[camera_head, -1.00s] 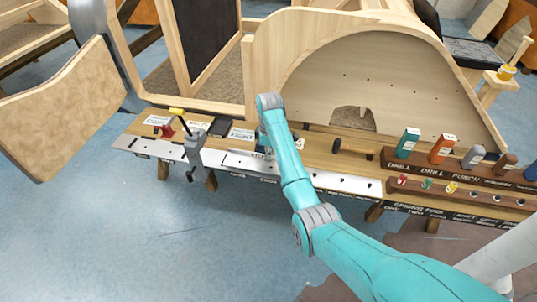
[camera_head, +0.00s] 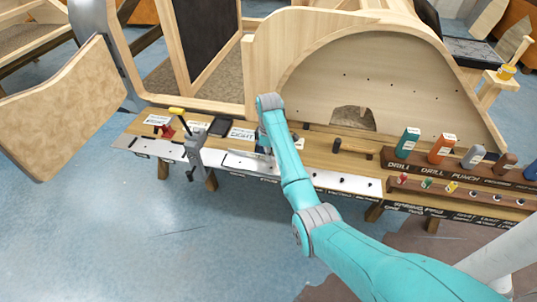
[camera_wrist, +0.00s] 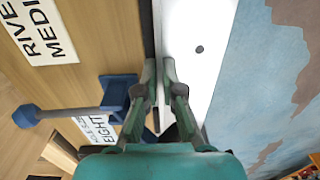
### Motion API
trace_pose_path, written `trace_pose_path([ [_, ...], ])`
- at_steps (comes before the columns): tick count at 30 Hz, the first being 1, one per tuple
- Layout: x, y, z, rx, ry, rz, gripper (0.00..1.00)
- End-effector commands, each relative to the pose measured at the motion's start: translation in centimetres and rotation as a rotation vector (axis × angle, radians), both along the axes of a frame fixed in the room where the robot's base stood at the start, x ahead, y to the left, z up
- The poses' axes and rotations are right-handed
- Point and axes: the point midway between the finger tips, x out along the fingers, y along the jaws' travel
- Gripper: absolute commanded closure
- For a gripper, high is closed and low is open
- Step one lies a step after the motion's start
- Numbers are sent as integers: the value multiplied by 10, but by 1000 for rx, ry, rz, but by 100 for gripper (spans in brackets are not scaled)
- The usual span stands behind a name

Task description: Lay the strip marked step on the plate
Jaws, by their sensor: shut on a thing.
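My gripper (camera_wrist: 163,78) is shut on a thin pale strip (camera_wrist: 156,118), seen nearly edge-on between the fingers in the wrist view. Its marking cannot be read, so I cannot tell whether it says step. The fingers are over the inner edge of the pale metal plate (camera_wrist: 198,60), which has a dark hole. In the head view the plate (camera_head: 345,184) runs along the bench's front edge. There my arm hides much of the gripper and the strip. I cannot tell whether the strip touches the plate.
A blue tool (camera_wrist: 115,95) lies close beside the fingers. A grey clamp (camera_head: 195,150) stands on the bench to the left. Paper labels (camera_head: 242,134) lie behind the plate.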

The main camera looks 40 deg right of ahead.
Motion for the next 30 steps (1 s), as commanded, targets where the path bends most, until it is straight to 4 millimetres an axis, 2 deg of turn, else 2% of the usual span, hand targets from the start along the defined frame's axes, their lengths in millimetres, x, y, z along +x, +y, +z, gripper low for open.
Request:
trace_pose_path([
  [23, 0, 0, -7, 0, 0, 0, 100],
  [27, 0, 0, -7, 0, 0, 0, 67],
  [30, 0, 0, -7, 1, 1, 0, 65],
])
